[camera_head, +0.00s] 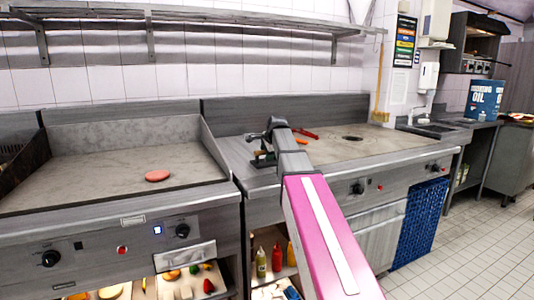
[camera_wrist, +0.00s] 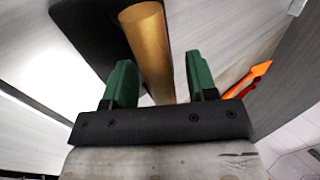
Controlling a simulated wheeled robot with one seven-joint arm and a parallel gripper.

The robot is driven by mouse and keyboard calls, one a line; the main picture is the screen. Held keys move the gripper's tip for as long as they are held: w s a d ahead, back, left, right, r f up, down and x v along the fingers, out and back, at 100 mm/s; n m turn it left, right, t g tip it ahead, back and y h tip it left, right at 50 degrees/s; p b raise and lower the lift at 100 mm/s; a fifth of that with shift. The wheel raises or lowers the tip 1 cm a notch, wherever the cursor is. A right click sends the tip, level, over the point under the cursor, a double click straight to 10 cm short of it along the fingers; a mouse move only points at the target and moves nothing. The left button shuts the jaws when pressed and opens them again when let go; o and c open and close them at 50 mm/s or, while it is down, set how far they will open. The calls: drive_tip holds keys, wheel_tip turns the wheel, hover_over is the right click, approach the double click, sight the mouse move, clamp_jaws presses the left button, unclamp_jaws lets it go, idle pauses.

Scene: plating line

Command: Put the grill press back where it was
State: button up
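The grill press shows in the wrist view as a black plate (camera_wrist: 88,35) with a brass-coloured round handle (camera_wrist: 147,45). In the head view, a small dark shape that looks like the press (camera_head: 263,160) sits on the counter left of centre, partly hidden by my arm. My gripper (camera_wrist: 160,80) has two green fingers spread apart, with the handle running between them in the picture. Gaps show beside the handle, so the fingers do not look closed on it. In the head view my gripper (camera_head: 258,137) is just above the press.
A red-handled tool (camera_head: 305,132) lies behind my gripper; an orange piece (camera_wrist: 246,80) shows in the wrist view. A griddle (camera_head: 90,165) at left holds a pink patty (camera_head: 157,175). A raised metal side wall (camera_head: 212,150) stands left of my gripper. The right cooktop (camera_head: 390,148) is mostly clear.

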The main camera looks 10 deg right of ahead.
drive_tip(key=v, duration=1.2)
idle(1.6)
